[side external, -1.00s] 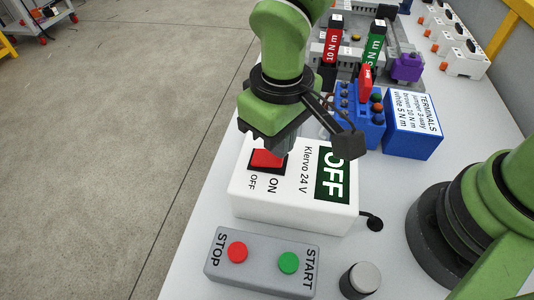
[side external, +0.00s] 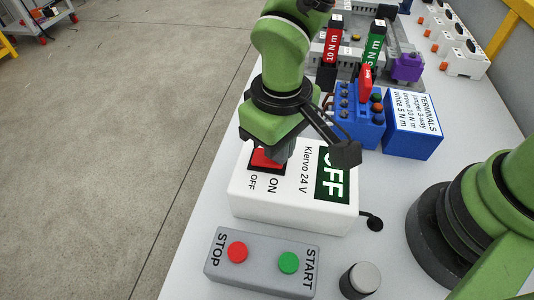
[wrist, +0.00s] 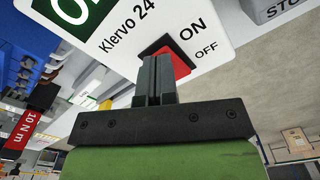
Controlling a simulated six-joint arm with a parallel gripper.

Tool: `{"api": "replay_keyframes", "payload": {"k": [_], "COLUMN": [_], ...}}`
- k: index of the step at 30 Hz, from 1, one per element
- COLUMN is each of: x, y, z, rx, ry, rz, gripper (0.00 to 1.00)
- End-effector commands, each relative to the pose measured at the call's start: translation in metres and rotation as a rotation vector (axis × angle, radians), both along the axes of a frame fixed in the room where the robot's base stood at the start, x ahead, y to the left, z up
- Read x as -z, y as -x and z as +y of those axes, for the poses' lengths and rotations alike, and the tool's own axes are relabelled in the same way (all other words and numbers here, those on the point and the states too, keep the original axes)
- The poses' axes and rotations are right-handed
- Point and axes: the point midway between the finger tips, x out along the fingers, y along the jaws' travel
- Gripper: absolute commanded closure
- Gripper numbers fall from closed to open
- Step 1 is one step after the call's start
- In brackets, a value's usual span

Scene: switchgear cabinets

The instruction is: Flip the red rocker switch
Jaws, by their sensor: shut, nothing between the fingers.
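The red rocker switch (side external: 266,159) sits in a black frame on top of the white Klervo 24 V box (side external: 290,209), beside the ON and OFF labels. The box's green panel reads OFF. My gripper (side external: 278,158) is shut and empty, pointing down at the rocker and covering part of it. In the wrist view my shut fingers (wrist: 155,62) overlap the red rocker (wrist: 180,64), with their tips by the black frame's edge. I cannot tell whether they touch it.
A grey STOP/START box (side external: 262,263) with a red and a green button lies in front of the white box. A blue terminal block (side external: 358,118) and a blue TERMINALS box (side external: 412,125) stand behind it.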

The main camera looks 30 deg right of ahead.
Motion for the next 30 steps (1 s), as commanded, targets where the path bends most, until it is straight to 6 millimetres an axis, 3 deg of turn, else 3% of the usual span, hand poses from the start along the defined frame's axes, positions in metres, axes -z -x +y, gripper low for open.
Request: {"api": "replay_keyframes", "payload": {"k": [8, 30], "x": [0.000, -0.061], "y": [-0.001, -0.001], "z": [0.000, 0.001], "rx": [0.000, -0.001], "ry": [-0.001, -0.003], "rz": [-0.002, -0.002], "gripper": [1.00, 1.00]}}
